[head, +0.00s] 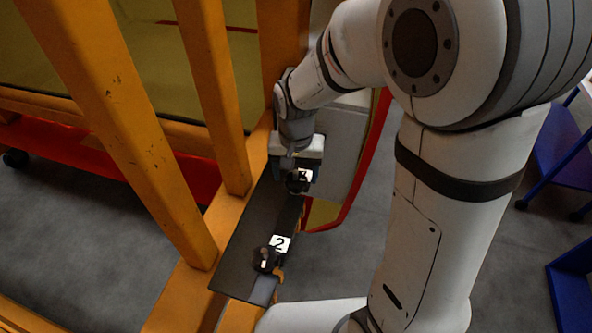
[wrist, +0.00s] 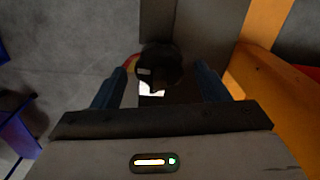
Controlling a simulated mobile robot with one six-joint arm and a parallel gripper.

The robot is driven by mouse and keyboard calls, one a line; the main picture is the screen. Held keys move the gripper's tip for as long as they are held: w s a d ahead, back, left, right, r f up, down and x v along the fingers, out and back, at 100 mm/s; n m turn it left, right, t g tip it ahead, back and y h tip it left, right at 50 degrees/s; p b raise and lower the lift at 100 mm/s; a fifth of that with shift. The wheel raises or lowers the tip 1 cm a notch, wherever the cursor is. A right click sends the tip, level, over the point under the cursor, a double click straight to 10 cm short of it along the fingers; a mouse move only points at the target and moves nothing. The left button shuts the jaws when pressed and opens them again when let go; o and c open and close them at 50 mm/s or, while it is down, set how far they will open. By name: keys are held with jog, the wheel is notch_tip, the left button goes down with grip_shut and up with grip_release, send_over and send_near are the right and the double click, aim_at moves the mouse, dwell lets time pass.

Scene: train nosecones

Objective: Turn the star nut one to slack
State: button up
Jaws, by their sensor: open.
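A dark star nut (wrist: 158,62) shows in the wrist view between and slightly beyond the two blue fingertips of my gripper (wrist: 163,78). My gripper is open, with a gap on both sides of the nut. In the head view my gripper (head: 298,172) is over the upper part of a dark plate (head: 250,232), and this nut (head: 297,182) shows just below it. A white label (wrist: 152,90) beside the nut is mostly hidden, so its number cannot be read. A second dark star nut (head: 264,260) sits lower on the plate, beside a white label marked 2 (head: 280,243).
The plate lies along an orange frame with slanted orange beams (head: 215,90) on the left. A grey panel with a red edge (head: 345,150) stands right of my gripper. Blue furniture (head: 565,160) is at far right. Grey floor (head: 95,255) is open at lower left.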

jog(key=shift+f, duration=0.25)
jog(key=shift+d, duration=0.1)
jog(key=c, duration=1)
